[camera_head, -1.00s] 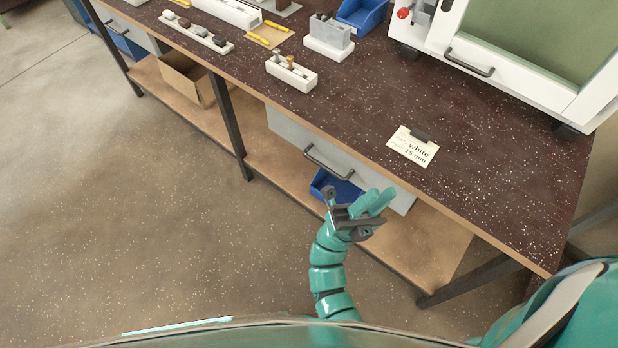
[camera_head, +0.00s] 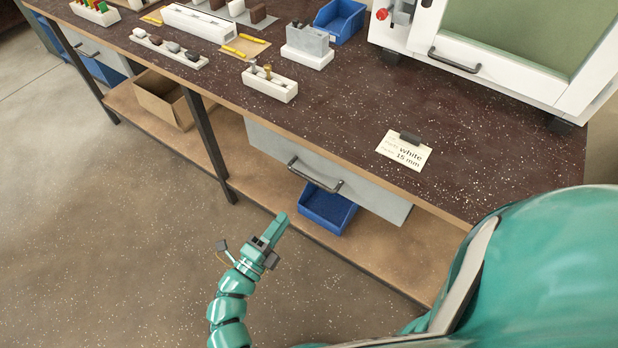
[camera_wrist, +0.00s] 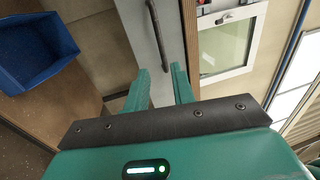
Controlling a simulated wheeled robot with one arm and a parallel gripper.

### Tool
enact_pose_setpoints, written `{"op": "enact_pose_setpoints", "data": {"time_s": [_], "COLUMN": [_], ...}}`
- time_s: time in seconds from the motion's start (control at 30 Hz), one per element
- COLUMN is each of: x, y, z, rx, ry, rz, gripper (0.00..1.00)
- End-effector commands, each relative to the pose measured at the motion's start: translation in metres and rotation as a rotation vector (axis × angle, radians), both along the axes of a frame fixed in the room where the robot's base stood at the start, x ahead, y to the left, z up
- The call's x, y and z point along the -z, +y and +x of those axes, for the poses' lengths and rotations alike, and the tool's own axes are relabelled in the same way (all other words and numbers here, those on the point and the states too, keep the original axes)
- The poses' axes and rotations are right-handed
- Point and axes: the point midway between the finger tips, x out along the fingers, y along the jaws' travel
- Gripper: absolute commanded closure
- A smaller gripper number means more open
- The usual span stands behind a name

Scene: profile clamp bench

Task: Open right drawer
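The right drawer (camera_head: 370,190) is a light grey front under the bench top, and it looks closed. Its dark bar handle (camera_head: 315,176) runs along the front. In the wrist view the handle (camera_wrist: 155,30) appears as a near-vertical bar on the grey drawer front (camera_wrist: 172,50), beyond the fingertips. My gripper (camera_head: 279,222) is teal and sits in front of the drawer, below and to the left of the handle. In the wrist view my gripper (camera_wrist: 160,78) has its two fingers spread, with nothing between them. It is apart from the handle.
A blue bin (camera_head: 328,208) stands on the lower shelf (camera_head: 265,180) beneath the drawer, and also shows in the wrist view (camera_wrist: 35,50). A dark bench leg (camera_head: 212,150) stands left of the drawer. A label card (camera_head: 404,153) lies on the bench top. The floor in front is clear.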

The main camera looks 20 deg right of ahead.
Motion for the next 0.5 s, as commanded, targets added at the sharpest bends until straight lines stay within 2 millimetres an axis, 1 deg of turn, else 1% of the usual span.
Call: {"op": "enact_pose_setpoints", "data": {"time_s": [0.03,0.4,0.5], "x": [-0.004,-0.019,-0.021], "y": [-0.010,-0.067,-0.080], "z": [0.006,0.051,0.062], "rx": [0.007,0.005,0.003], "ry": [-0.004,-0.006,-0.003], "rz": [0.000,-0.001,-0.001], "gripper": [0.75,0.75,0.75]}}
